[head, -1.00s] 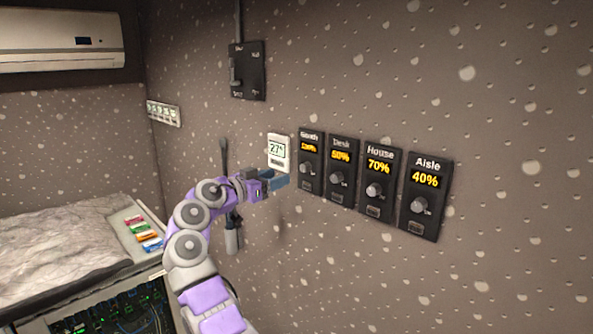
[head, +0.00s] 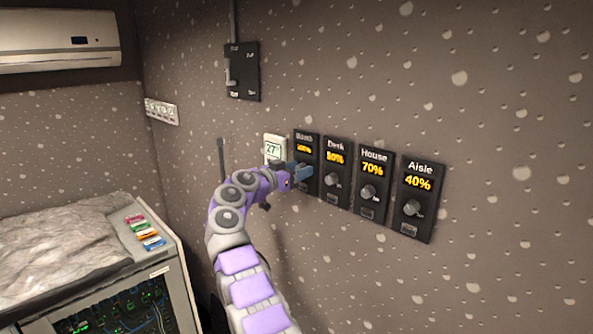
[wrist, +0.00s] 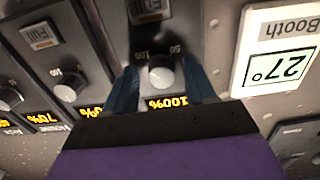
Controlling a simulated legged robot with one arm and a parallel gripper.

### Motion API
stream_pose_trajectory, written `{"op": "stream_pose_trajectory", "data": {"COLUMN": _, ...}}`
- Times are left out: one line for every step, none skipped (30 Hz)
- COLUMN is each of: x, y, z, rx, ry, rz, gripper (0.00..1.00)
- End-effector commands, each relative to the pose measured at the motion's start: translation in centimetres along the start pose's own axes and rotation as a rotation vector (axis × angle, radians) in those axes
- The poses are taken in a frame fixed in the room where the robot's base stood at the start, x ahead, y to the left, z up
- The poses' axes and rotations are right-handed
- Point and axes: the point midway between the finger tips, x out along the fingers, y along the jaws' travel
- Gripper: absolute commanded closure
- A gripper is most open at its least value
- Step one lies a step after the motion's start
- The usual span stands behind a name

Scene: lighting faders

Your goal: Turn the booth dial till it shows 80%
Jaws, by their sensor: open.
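The booth dial panel (head: 305,142) is the leftmost of the row of black panels on the wall. Its label and display are hard to read in the head view. In the wrist view, which is upside down, its display reads 100% (wrist: 167,102). Its pale round knob (wrist: 161,77) sits between the two blue fingers of my gripper (wrist: 158,72). The fingers are open around the knob; I cannot tell if they touch it. In the head view my gripper (head: 302,174) covers the knob.
Desk (head: 336,158), House (head: 373,168) at 70% and Aisle (head: 417,184) at 40% are panels to the right. A white thermostat (head: 274,146) reading 27° is close on the left. A black switch box (head: 243,72) is above left. The wall right of Aisle is clear.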

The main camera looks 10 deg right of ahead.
Motion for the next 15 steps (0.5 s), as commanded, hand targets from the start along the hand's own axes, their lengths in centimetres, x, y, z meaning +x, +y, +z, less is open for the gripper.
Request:
{"op": "stream_pose_trajectory", "data": {"x": -0.22, "y": -0.12, "z": 0.02, "rx": -0.001, "ry": 0.001, "rz": -0.001, "gripper": 0.46}}
{"op": "stream_pose_trajectory", "data": {"x": -0.28, "y": -0.15, "z": 0.02, "rx": -0.001, "ry": 0.001, "rz": -0.001, "gripper": 0.48}}
{"op": "stream_pose_trajectory", "data": {"x": -0.3, "y": -0.15, "z": 0.01, "rx": -0.001, "ry": 0.002, "rz": -0.001, "gripper": 0.52}}
{"op": "stream_pose_trajectory", "data": {"x": -0.3, "y": -0.16, "z": 0.01, "rx": -0.001, "ry": 0.002, "rz": -0.001, "gripper": 0.55}}
{"op": "stream_pose_trajectory", "data": {"x": -0.3, "y": -0.16, "z": 0.01, "rx": -0.001, "ry": 0.002, "rz": -0.001, "gripper": 0.58}}
{"op": "stream_pose_trajectory", "data": {"x": -0.3, "y": -0.16, "z": 0.02, "rx": -0.002, "ry": 0.002, "rz": -0.001, "gripper": 0.62}}
{"op": "stream_pose_trajectory", "data": {"x": -0.3, "y": -0.16, "z": 0.02, "rx": -0.002, "ry": 0.002, "rz": -0.001, "gripper": 0.65}}
{"op": "stream_pose_trajectory", "data": {"x": -0.3, "y": -0.16, "z": 0.02, "rx": -0.002, "ry": 0.001, "rz": -0.001, "gripper": 0.68}}
{"op": "stream_pose_trajectory", "data": {"x": -0.31, "y": -0.18, "z": 0.02, "rx": -0.002, "ry": 0.001, "rz": -0.002, "gripper": 0.72}}
{"op": "stream_pose_trajectory", "data": {"x": -0.33, "y": -0.19, "z": 0.02, "rx": -0.002, "ry": 0.001, "rz": -0.002, "gripper": 0.74}}
{"op": "stream_pose_trajectory", "data": {"x": -0.35, "y": -0.22, "z": 0.02, "rx": -0.002, "ry": 0.002, "rz": -0.003, "gripper": 0.77}}
{"op": "stream_pose_trajectory", "data": {"x": -0.37, "y": -0.25, "z": 0.03, "rx": -0.002, "ry": 0.002, "rz": -0.004, "gripper": 0.81}}
{"op": "stream_pose_trajectory", "data": {"x": -0.37, "y": -0.26, "z": 0.02, "rx": -0.002, "ry": 0.002, "rz": -0.004, "gripper": 0.84}}
{"op": "stream_pose_trajectory", "data": {"x": -0.36, "y": -0.29, "z": 0.03, "rx": -0.002, "ry": 0.002, "rz": -0.005, "gripper": 0.87}}
{"op": "stream_pose_trajectory", "data": {"x": -0.35, "y": -0.3, "z": 0.04, "rx": -0.002, "ry": 0.002, "rz": -0.006, "gripper": 0.91}}
